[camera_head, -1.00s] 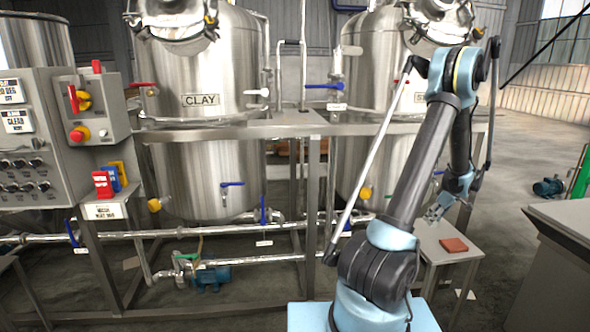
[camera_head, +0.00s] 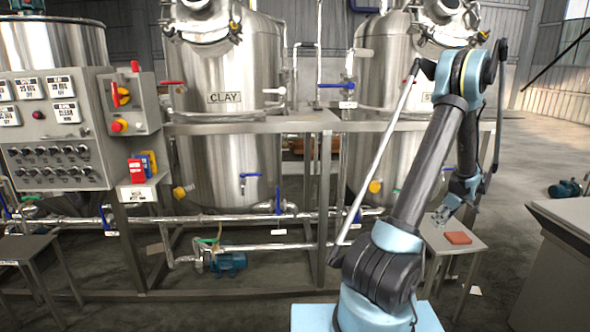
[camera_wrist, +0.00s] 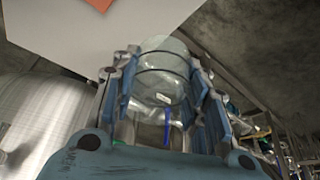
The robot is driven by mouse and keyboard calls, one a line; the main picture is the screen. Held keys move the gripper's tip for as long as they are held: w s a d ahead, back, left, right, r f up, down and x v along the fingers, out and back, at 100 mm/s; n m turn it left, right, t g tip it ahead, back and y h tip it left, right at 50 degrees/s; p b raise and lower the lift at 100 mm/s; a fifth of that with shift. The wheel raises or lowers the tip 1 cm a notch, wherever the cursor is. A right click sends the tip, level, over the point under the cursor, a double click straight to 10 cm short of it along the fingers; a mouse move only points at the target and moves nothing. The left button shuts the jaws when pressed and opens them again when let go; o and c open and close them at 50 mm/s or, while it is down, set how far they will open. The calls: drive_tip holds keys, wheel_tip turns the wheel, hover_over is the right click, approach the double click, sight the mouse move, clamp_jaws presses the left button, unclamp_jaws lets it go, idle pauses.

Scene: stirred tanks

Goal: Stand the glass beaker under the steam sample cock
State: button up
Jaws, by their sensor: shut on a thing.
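A clear glass beaker (camera_wrist: 160,75) is between the fingers of my gripper (camera_wrist: 165,90), which is shut on it. In the head view my gripper (camera_head: 442,214) hangs at the right, beside the small grey table, and the beaker is too small there to make out well. The right steel tank (camera_head: 385,75) has a name plate (camera_head: 427,98) of which only an "S" shows beside my arm. My arm covers much of that tank's lower front, and I cannot make out its sample cock. The left tank (camera_head: 215,70) reads CLAY and has a blue-handled cock (camera_head: 248,177).
The small table (camera_head: 465,228) carries an orange-red pad (camera_head: 458,238). A steel frame (camera_head: 300,120) with pipes runs before the tanks. A control panel (camera_head: 50,130) stands left, and a grey bench (camera_head: 570,225) right. A grey stand (camera_head: 25,248) is front left.

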drive_tip(key=shift+a+r, duration=0.1)
drive_tip(key=shift+r, duration=0.05)
drive_tip(key=shift+w+a, duration=0.25)
drive_tip(key=w+a+r+m+h, duration=0.15)
drive_tip(key=w+a, duration=0.35)
drive_tip(key=a, duration=0.9)
drive_tip(key=w+a+m, duration=0.3)
drive_tip(key=w+a, duration=0.1)
drive_tip(key=a, duration=1)
drive_tip(key=w+a+r+m+h, duration=0.15)
drive_tip(key=w+a, duration=0.35)
drive_tip(key=a, duration=0.9)
drive_tip(key=s+f, duration=0.6)
drive_tip(key=f, duration=0.2)
drive_tip(key=shift+s+t+y, duration=0.3)
drive_tip(key=shift+s+y, duration=0.1)
